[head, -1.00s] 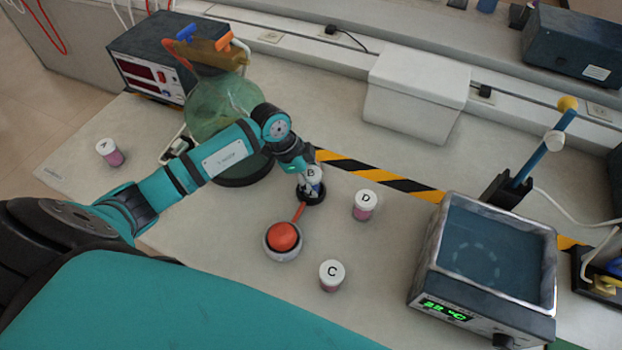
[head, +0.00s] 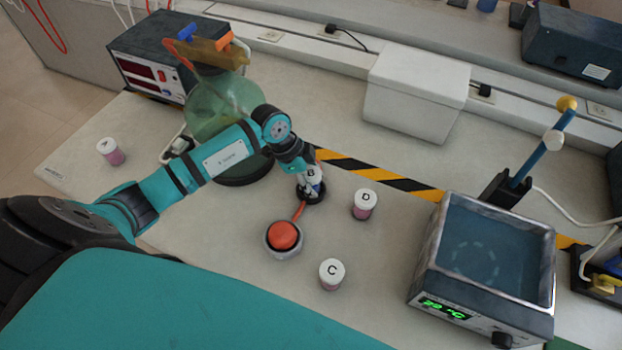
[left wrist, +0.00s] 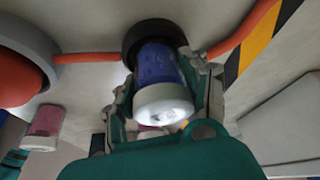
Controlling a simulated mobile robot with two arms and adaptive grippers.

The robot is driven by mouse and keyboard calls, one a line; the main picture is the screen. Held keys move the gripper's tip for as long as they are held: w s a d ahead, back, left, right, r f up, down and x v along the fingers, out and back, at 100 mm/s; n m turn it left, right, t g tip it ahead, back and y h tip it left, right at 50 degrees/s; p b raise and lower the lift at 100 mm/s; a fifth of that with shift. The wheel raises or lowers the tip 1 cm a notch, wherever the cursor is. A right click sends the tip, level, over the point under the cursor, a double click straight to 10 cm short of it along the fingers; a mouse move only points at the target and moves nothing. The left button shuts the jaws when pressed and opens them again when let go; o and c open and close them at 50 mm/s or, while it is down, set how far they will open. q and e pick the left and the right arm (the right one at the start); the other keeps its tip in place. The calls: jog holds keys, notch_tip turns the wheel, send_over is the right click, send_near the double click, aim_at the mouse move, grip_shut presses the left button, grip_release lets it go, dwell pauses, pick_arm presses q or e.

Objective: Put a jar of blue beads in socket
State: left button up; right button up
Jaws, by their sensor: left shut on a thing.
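The jar of blue beads (left wrist: 158,66), with a white lid marked B (head: 312,173), is between the fingers of my left gripper (head: 306,186). The left gripper is shut on it; its fingers are on both sides of the jar in the left wrist view (left wrist: 166,90). The black round socket (head: 318,198) is on the bench right under the jar. In the left wrist view the jar's lower end meets the dark socket ring (left wrist: 133,42); how deep it sits is hidden. My right gripper is not in view.
Pink jars A (head: 111,152), D (head: 364,205) and C (head: 331,274) stand on the bench. A red dome button (head: 284,236) is joined to the socket by an orange strip. A green glass vessel (head: 212,105) is behind my arm. A water bath (head: 430,262) stands right.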

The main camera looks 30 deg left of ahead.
pick_arm(q)
jog(key=shift+f, duration=0.25)
jog(key=o, duration=1.3)
jog(key=shift+r, duration=0.1)
